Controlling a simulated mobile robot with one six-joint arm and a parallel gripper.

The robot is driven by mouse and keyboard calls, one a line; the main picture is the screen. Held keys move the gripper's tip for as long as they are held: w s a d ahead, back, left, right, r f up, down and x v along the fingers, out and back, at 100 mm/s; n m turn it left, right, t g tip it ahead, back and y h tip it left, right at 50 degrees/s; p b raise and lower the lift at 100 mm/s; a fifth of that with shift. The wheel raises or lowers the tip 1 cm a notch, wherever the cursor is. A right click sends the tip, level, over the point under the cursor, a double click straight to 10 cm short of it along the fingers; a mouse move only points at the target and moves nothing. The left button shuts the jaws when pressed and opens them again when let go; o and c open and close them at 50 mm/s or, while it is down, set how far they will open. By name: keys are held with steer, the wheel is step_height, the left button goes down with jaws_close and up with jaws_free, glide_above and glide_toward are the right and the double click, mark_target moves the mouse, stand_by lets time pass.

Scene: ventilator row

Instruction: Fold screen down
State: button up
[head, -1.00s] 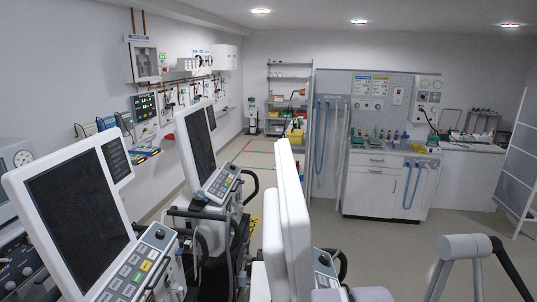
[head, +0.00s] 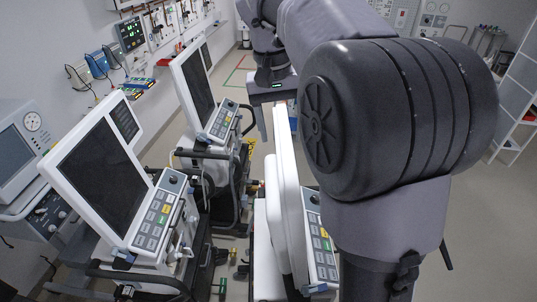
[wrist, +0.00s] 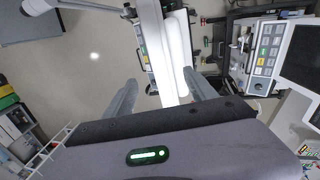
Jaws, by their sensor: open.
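The nearest ventilator's white screen (head: 283,190) stands upright, almost edge-on, in the middle of the head view. Its keypad (head: 321,240) is below on the right. In the wrist view the screen's edge (wrist: 158,45) runs up from between the fingers. My gripper (wrist: 158,78) is open, with one finger on each side of the screen's top edge. I cannot tell if either finger touches it. In the head view my gripper (head: 267,112) is at the screen's top, partly hidden by the screen.
Two more ventilators with upright dark screens stand left, one near (head: 104,165) and one farther back (head: 196,85). A grey monitor with a gauge (head: 22,145) is at far left. A white shelf rack (head: 520,95) stands at right. Open floor (head: 480,230) lies at right.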

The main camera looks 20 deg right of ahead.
mark_target(288, 179)
steer(key=f+b, duration=0.1)
steer(key=f, duration=0.4)
steer(key=d+f, duration=0.1)
steer(key=f, duration=0.4)
steer(key=d+f+b, duration=0.1)
steer(key=f, duration=0.5)
steer(key=shift+s+b, duration=0.3)
steer(key=shift+b, duration=0.05)
steer(key=shift+c, duration=0.3)
jaws_close()
